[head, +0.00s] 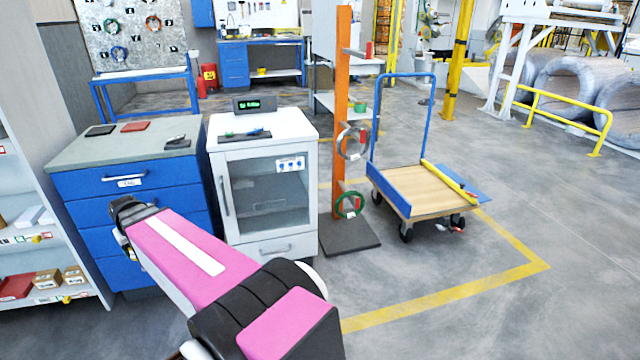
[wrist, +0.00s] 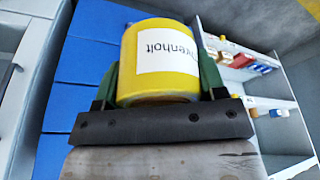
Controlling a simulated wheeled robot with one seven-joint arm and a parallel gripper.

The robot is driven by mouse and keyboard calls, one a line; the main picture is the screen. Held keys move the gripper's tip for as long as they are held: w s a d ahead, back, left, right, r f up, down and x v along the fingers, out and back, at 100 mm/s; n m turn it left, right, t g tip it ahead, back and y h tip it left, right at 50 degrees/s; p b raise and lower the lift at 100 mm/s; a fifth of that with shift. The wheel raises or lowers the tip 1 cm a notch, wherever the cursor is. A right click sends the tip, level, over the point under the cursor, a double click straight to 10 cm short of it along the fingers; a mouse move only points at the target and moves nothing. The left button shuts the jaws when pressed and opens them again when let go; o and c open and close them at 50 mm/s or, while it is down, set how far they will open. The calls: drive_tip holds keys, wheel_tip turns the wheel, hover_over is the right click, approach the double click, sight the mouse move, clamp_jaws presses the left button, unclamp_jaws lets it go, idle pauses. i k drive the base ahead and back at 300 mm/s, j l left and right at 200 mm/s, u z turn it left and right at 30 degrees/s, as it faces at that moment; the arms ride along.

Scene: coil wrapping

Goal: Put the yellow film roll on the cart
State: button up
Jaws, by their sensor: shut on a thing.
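The yellow film roll (wrist: 130,60) is between the green fingers of my gripper (wrist: 160,78) in the wrist view, which is shut on it. A white label with printed letters faces the camera. In the head view my arm reaches to the left, its wrist end in front of the blue drawer cabinet; the roll and fingers cannot be made out there. The cart (head: 415,188) stands at the right of centre, well apart from my gripper. It has a wooden deck, blue side panels and a blue push handle. A yellow bar (head: 449,177) lies along its right side.
The blue drawer cabinet (head: 150,180) and a white glass-door cabinet (head: 265,185) stand at the left. An orange post (head: 341,110) with hanging rings stands on a dark base between them and the cart. Shelves (head: 40,240) are at far left.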

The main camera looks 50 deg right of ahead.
sight(428, 197)
drive_tip(key=l+z, duration=0.65)
drive_tip(key=z, duration=0.2)
drive_tip(key=i+l+z, duration=0.15)
drive_tip(key=l+z, duration=0.25)
drive_tip(key=i+l+z, duration=0.1)
drive_tip(key=z, duration=0.35)
drive_tip(key=i+l+z, duration=0.25)
drive_tip(key=i+l, duration=0.5)
drive_tip(key=l, duration=0.15)
drive_tip(key=i+l+z, duration=0.3)
drive_tip(key=i+l, duration=0.45)
drive_tip(key=i+j, duration=0.05)
drive_tip(key=i, duration=0.05)
